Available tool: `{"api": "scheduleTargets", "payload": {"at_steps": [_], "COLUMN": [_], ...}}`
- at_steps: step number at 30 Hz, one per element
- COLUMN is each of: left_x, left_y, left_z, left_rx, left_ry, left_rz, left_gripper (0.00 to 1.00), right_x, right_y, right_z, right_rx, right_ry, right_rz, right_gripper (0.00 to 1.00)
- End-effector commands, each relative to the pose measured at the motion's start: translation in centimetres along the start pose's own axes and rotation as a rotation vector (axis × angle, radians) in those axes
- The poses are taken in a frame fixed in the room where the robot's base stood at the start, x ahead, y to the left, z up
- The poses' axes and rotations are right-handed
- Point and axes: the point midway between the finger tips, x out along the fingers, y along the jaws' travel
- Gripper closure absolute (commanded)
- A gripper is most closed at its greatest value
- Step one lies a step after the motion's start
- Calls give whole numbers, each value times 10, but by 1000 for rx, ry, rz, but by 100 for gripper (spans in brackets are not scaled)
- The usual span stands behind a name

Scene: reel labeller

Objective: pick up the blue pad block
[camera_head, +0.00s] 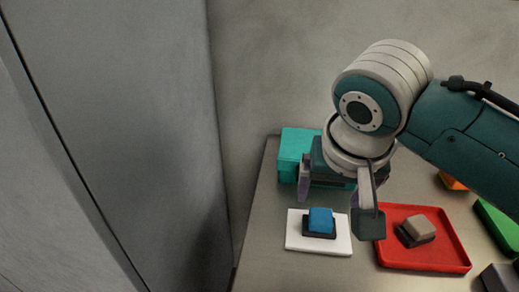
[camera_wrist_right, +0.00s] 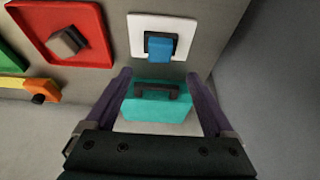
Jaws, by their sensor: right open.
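The blue pad block (camera_head: 320,220) sits on a black base on a white square plate (camera_head: 304,243) on the table. It also shows at the top of the right wrist view (camera_wrist_right: 160,47), beyond the fingertips. My right gripper (camera_head: 335,205) is above the table behind the block and does not touch it as far as I can see. Its two fingers stand wide apart with nothing between them in the right wrist view (camera_wrist_right: 160,78). My left gripper is not in view.
A teal box (camera_head: 290,150) with a dark handle stands behind the block, partly hidden by my right gripper. A red tray (camera_head: 448,258) with a grey-brown block (camera_head: 419,227) is to the right. A green tray (camera_head: 500,228) and an orange item (camera_head: 452,182) lie farther right.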

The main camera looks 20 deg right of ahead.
Motion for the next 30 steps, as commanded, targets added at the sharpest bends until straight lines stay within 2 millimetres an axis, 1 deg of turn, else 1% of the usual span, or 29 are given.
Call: {"api": "scheduleTargets", "payload": {"at_steps": [1, 3, 8, 11, 15, 18, 21, 26, 27, 30], "left_x": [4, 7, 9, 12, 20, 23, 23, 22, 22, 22], "left_y": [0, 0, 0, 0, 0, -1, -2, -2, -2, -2], "left_z": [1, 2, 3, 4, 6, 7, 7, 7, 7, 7], "left_rx": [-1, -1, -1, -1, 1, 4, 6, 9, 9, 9], "left_ry": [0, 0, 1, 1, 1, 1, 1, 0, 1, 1], "left_rz": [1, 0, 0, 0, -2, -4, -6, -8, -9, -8], "left_gripper": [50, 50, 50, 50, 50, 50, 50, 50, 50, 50], "right_x": [11, 21, 34, 48, 71, 81, 84, 84, 83, 83], "right_y": [1, 1, 1, 2, 2, 2, 2, 2, 2, 2], "right_z": [2, 2, 2, 4, 7, 6, 6, 6, 6, 6], "right_rx": [0, -1, -2, -3, -4, -4, -4, -4, -4, -4], "right_ry": [-2, -1, -1, -2, -2, -1, -1, -1, -1, -1], "right_rz": [4, 2, 0, 1, 2, 0, -1, -2, -2, -2], "right_gripper": [12, 12, 12, 12, 12, 12, 12, 12, 14, 25]}}
